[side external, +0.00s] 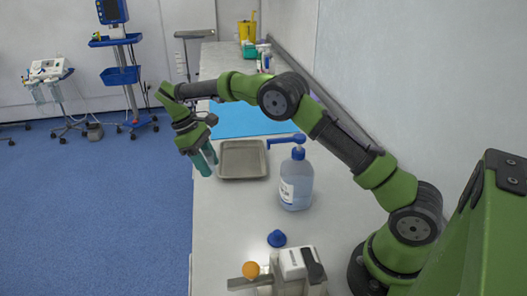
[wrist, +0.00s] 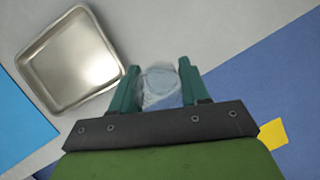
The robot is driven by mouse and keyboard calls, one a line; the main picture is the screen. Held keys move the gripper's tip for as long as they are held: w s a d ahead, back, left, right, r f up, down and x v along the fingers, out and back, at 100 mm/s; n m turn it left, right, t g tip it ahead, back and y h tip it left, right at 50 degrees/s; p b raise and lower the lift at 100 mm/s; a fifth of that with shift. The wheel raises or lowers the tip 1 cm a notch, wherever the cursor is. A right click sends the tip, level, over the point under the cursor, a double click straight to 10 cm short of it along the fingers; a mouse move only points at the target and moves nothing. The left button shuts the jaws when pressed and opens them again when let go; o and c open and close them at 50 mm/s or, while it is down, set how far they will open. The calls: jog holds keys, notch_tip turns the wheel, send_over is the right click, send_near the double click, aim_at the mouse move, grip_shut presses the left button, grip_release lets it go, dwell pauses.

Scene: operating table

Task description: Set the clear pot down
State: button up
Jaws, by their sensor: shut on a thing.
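The clear pot (wrist: 160,86) is between the two green fingers of my gripper (wrist: 158,82) in the wrist view. My gripper is shut on it, and the fingers hide parts of its sides. In the side external view my gripper (side external: 205,163) points down at the table's left edge, just left of the metal tray. The pot cannot be made out in that view. Whether the pot touches the table or hangs above it, I cannot tell.
The shallow metal tray (side external: 243,175) also shows in the wrist view (wrist: 72,62). A pump bottle (side external: 296,185), a blue cap-like object (side external: 277,238) and a white device (side external: 300,265) with an orange ball (side external: 251,270) stand nearer. A blue mat (side external: 250,122) lies behind.

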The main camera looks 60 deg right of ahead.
jog(key=d+r+n+t+h, duration=0.15)
jog(key=d+n, duration=0.35)
jog(key=d, duration=0.5)
jog(key=n+t+h, duration=0.1)
jog(key=n+t, duration=0.3)
jog(key=n, duration=0.8)
send_over(244, 163)
jog(key=a, duration=0.2)
jog(key=f, duration=1)
jog(key=shift+s+d, duration=0.2)
jog(key=shift+s, duration=0.1)
jog(key=shift+f, duration=0.1)
jog(key=shift+f, duration=0.1)
jog(key=o, duration=1.2)
